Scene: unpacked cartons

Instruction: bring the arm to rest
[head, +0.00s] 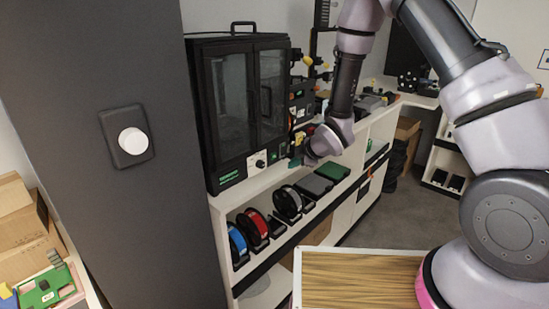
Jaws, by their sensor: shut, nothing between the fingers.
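My arm (345,85) comes in from the right, arches over the top of the head view and hangs down in the middle. Its wrist (328,140) is bent toward the left. My gripper (296,161) is small and dark at the end of the wrist, in front of the right side of the black cabinet and above the white shelf unit. It is shut and holds nothing that I can see. Its fingertips are hard to make out against the equipment behind.
The black glass-door cabinet (240,105) stands on the white shelf unit (225,200). Several spools, including a blue one (237,242), sit on its shelf. A dark column (165,220) is at left, cartons (25,235) beyond it. A wood-grain panel (355,280) is at the front. Grey floor (400,215) is open behind.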

